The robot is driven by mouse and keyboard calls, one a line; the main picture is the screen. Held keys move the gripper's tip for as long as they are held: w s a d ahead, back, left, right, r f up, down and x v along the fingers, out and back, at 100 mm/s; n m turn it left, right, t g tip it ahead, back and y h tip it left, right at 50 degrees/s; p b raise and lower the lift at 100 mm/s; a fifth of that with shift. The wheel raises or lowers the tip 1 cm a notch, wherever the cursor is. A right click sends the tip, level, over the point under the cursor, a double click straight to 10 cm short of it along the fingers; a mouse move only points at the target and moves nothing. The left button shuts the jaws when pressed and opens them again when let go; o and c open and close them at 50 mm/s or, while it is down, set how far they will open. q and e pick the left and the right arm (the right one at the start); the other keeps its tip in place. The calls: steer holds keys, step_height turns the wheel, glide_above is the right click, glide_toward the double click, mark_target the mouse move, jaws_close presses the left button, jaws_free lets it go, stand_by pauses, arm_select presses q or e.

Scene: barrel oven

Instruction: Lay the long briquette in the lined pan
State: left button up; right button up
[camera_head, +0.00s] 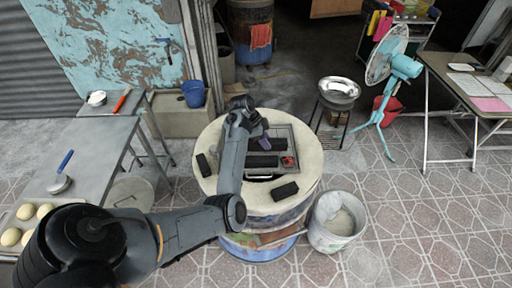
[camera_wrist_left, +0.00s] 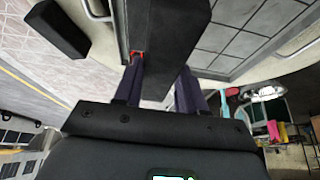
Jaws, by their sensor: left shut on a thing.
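My left gripper (camera_head: 264,146) is over the round barrel oven, its purple fingers pointing down. In the left wrist view the gripper (camera_wrist_left: 160,85) is shut on a long black briquette (camera_wrist_left: 168,40), which runs up past the top edge. The lined pan (camera_head: 300,137), a grey metal tray with a grid of lining squares, sits in the oven top; its grid (camera_wrist_left: 240,30) shows right of the briquette. A dark block (camera_head: 263,161) shows over the pan beside the fingers. Whether the held briquette touches the pan, I cannot tell. My right gripper is not in view.
Two other black briquettes lie on the cream oven rim, one at left (camera_head: 203,165) and one at front right (camera_head: 285,190). A small red thing (camera_head: 289,161) shows at the pan. A white bucket (camera_head: 337,222) stands beside the oven, and a grey table (camera_head: 85,150) stands at left.

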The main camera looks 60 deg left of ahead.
arm_select(q)
steer(key=a+f, duration=0.1)
steer(key=s+a+f, duration=0.1)
steer(key=a, duration=0.2)
steer(key=shift+s+a+f, duration=0.25)
steer(key=shift+f, duration=0.15)
steer(key=shift+f+b, duration=0.5)
steer(key=shift+f, duration=1.5)
steer(key=o, duration=0.8)
steer(key=shift+f, duration=0.15)
steer(key=shift+o, duration=0.2)
